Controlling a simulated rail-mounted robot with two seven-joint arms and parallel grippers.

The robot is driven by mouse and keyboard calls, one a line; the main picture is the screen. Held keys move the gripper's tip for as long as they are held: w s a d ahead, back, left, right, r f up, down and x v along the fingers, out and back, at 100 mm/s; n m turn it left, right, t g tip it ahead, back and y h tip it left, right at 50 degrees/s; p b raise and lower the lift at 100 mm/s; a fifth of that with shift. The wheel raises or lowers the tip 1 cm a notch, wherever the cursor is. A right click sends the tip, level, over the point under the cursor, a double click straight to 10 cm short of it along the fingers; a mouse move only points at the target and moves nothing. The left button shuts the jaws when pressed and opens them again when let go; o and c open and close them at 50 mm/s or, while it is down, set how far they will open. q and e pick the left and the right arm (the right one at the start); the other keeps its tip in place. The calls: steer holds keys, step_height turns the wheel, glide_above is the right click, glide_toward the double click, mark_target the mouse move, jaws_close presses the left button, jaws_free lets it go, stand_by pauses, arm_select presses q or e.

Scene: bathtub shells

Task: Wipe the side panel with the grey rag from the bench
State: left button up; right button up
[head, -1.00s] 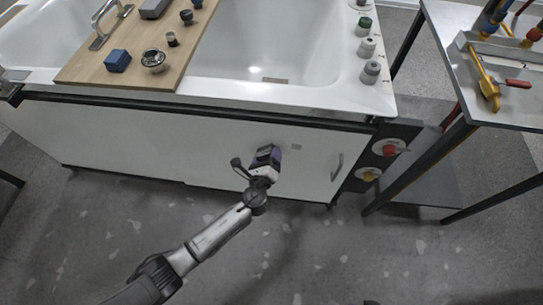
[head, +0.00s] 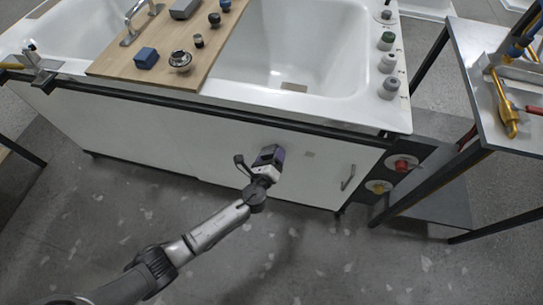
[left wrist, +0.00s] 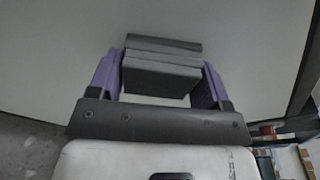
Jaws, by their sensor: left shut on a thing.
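The white side panel (head: 190,140) forms the front of the bathtub, with a handle at its right end. My left gripper (head: 270,155) is at the panel's right half, left of a small grey patch. In the left wrist view the left gripper (left wrist: 160,80) is shut on the folded grey rag (left wrist: 160,72), which sits between its purple fingers. The rag faces the panel, which also shows in the left wrist view (left wrist: 240,40). I cannot tell whether it touches the panel. My right gripper is not in view.
A wooden board (head: 170,50) with a blue block (head: 146,58) and small fittings lies across the tub. A metal bench (head: 500,110) with tools stands at the right. Red and yellow valves (head: 402,165) sit beside the panel's right end. The floor in front is clear.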

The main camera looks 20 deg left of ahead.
mark_target(316, 158)
arm_select(q)
steer(key=shift+w+d, duration=0.15)
steer(key=shift+d, duration=0.8)
steer(key=shift+w+d, duration=0.15)
steer(key=shift+d, duration=0.8)
steer(key=shift+w+d+b, duration=0.15)
steer(key=shift+d+b, duration=0.2)
steer(key=shift+d, duration=0.7)
steer(key=shift+w+d+b, duration=0.15)
steer(key=shift+d+b, duration=0.2)
steer(key=shift+d, duration=0.65)
steer(key=shift+w+d+b, duration=0.15)
steer(key=shift+d+b, duration=0.15)
steer(key=shift+d, duration=1.2)
steer(key=shift+w+d, duration=0.1)
steer(key=shift+d, duration=0.6)
steer(key=shift+w+d+b, duration=0.15)
steer(key=shift+d+b, duration=0.35)
steer(key=shift+d, duration=0.65)
steer(key=shift+a, duration=0.1)
steer(key=shift+s+r+p, duration=0.1)
steer(key=shift+s+p, duration=0.35)
steer(key=shift+s, duration=0.4)
steer(key=shift+s+d+p, duration=0.2)
steer(key=shift+s+p, duration=0.15)
steer(key=shift+s, duration=0.75)
steer(key=shift+s+d+p, duration=0.2)
steer(key=shift+s+p, duration=0.1)
steer(key=shift+s, duration=0.75)
